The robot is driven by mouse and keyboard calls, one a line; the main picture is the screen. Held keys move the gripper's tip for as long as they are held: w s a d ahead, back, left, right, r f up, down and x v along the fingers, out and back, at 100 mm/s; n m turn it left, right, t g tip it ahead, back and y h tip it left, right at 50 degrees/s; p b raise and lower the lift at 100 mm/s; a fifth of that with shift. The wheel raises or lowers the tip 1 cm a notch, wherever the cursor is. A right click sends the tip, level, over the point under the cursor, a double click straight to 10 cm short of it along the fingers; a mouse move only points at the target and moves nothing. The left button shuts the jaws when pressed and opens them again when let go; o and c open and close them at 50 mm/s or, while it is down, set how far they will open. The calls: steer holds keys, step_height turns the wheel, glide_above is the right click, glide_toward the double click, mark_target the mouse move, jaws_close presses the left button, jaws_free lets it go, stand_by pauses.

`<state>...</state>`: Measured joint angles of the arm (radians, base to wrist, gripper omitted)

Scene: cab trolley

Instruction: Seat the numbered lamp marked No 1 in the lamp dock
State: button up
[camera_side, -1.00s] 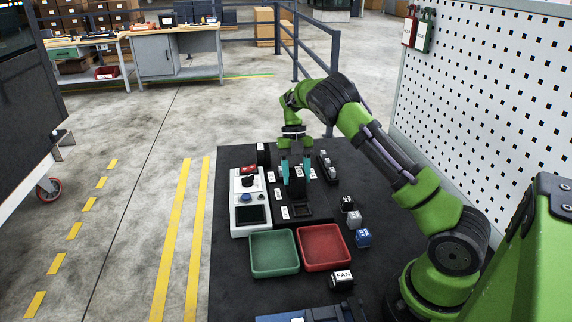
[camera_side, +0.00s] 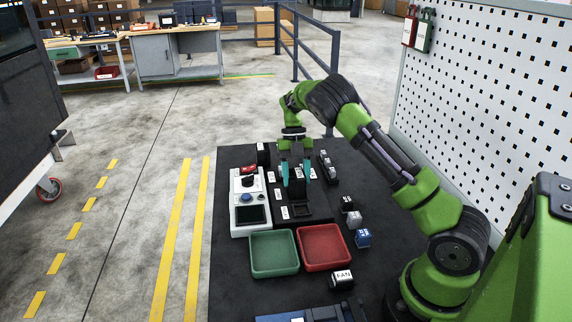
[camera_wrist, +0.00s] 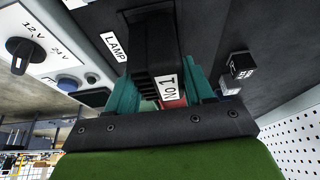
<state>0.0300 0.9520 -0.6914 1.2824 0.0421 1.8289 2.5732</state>
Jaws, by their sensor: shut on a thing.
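My gripper (camera_side: 296,174) is at the black dock unit on the mat, with its teal fingers pointing down. A white LAMP label (camera_wrist: 115,47) lies on the dark surface just left of the held lamp. In the side view the lamp dock (camera_side: 302,211) shows a dark frame just in front of the gripper. The fingers and lamp hide the contact area, so I cannot tell how deep the lamp sits.
A white control panel (camera_side: 240,222) with a red switch and blue button stands to the left. Green (camera_side: 273,272) and red (camera_side: 324,268) trays lie in front. Small labelled blocks, including a FAN block (camera_side: 342,280) and a blue one (camera_side: 363,238), sit to the right.

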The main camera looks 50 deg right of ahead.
steer(key=o, duration=1.4)
steer(key=v, duration=1.2)
steer(key=s+d+f+n+h, duration=0.1)
steer(key=s+d+f+n, duration=0.15)
steer(key=n, duration=0.85)
steer(key=s+a+r+n+t, duration=0.3)
steer(key=s+a+n, duration=0.3)
steer(key=a+n, duration=0.2)
steer(key=s+a+r+n+t, duration=0.4)
steer(key=s+a+n, duration=0.3)
steer(key=n, duration=0.5)
steer(key=s+a+r+n+t, duration=0.3)
steer(key=s+a+n, duration=0.4)
steer(key=a+n, duration=0.3)
steer(key=shift+a+r, duration=0.2)
steer(key=shift+r, duration=0.3)
